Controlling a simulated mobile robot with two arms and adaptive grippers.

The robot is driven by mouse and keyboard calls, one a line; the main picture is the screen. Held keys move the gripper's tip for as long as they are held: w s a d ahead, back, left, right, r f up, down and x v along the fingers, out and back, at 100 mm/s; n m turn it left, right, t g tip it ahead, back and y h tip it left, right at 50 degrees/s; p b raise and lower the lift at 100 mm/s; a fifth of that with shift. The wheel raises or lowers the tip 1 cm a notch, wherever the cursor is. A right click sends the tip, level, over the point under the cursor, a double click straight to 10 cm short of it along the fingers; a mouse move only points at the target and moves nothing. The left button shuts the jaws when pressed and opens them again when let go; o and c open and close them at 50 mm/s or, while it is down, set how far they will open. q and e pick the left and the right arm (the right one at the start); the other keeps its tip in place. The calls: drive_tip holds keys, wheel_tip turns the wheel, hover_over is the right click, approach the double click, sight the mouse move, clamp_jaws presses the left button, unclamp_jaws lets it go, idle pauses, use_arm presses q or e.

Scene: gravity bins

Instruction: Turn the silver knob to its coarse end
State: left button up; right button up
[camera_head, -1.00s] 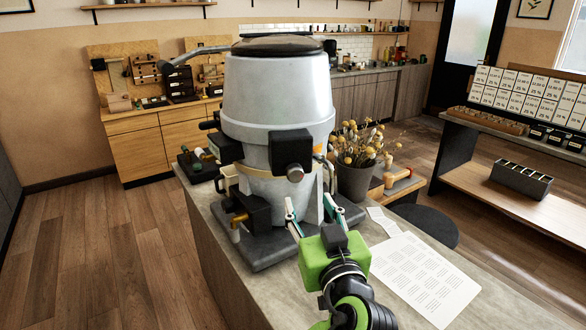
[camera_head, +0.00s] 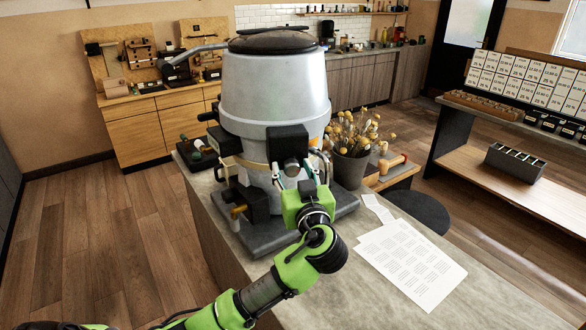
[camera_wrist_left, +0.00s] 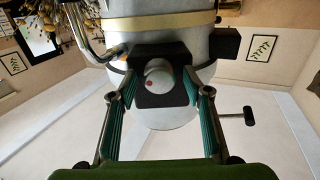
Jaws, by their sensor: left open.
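The silver knob (camera_wrist_left: 158,78) is round, with a red dot on its face. It sits on a black block (camera_wrist_left: 158,98) on the front of the pale grey grinder body (camera_head: 272,95). In the head view the knob (camera_head: 291,167) is partly hidden by my gripper. My left gripper (camera_head: 296,164) is in front of the knob with its fingers open. In the wrist view its two teal-padded fingers (camera_wrist_left: 158,86) stand to either side of the knob, with gaps between pads and knob. The knob's scale and end marks cannot be read. My right gripper is not in view.
Printed sheets (camera_head: 412,265) lie on the counter (camera_head: 345,300) to the right. A pot of dried yellow flowers (camera_head: 349,168) stands close at the grinder's right. A black block with a brass spout (camera_head: 238,212) juts out at the left.

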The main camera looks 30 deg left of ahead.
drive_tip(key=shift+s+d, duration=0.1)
use_arm(q)
drive_tip(key=c, duration=1.1)
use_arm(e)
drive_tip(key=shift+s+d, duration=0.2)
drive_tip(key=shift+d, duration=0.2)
